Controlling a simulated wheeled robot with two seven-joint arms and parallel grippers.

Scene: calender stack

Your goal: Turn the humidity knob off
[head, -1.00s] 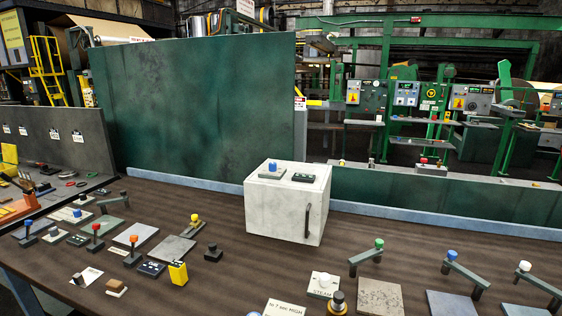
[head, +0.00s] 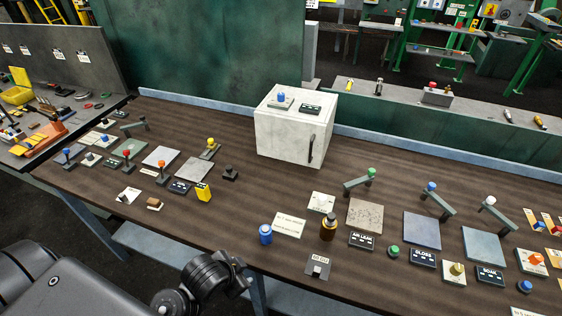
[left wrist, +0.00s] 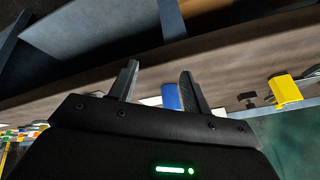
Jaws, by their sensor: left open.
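A blue knob (head: 281,97) stands on a small plate on top of a white box-shaped cabinet (head: 283,135) with a dark handle on its front. A dark display plate (head: 311,109) lies beside the knob. I cannot read a humidity label, so I cannot tell for certain which knob is the humidity one. My left gripper (left wrist: 158,68) is open in the left wrist view, its two dark fingers apart and nothing held. My left arm shows at the bottom left of the head view, at the table's front edge, well away from the cabinet. My right gripper is out of view.
Small knobs, levers and plates crowd the brown table (head: 255,195) left and right of the cabinet. A blue cylinder (head: 265,234) and a brown bottle (head: 328,226) stand near the front. A green panel (head: 200,55) rises behind.

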